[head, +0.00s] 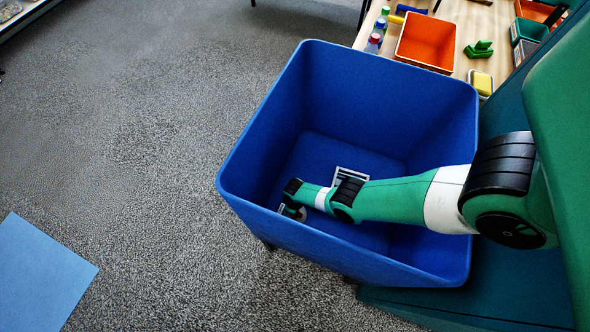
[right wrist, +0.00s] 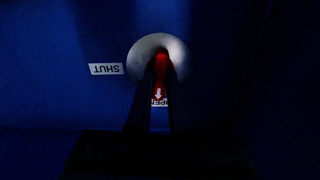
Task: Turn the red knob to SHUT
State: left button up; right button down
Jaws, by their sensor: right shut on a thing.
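The red knob (right wrist: 161,68) sits on a round grey metal plate (right wrist: 150,46) on a blue wall in the right wrist view. A white arrow on the red part points down at the OPEN label (right wrist: 160,103), partly covered by the fingers. The SHUT label (right wrist: 106,69) is left of the plate and reads upside down. My right gripper (right wrist: 161,78) is shut on the knob, one dark finger on each side. In the head view my right arm reaches into the large blue bin (head: 255,185); its gripper is mostly hidden there. My left gripper is not in view.
The bin's walls surround my right forearm. A wooden table (head: 455,15) behind holds an orange tray (head: 427,40), small bottles (head: 374,43), a green part (head: 480,49) and a yellow sponge (head: 481,82). A blue mat (head: 40,272) lies on the open grey carpet.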

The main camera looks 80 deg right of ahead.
jog(key=shift+m, duration=0.4)
jog(key=m, duration=0.7)
jog(key=shift+b, duration=0.35)
jog(key=m, duration=0.4)
jog(key=shift+m, duration=2.2)
jog(key=c, duration=0.8)
grip_release()
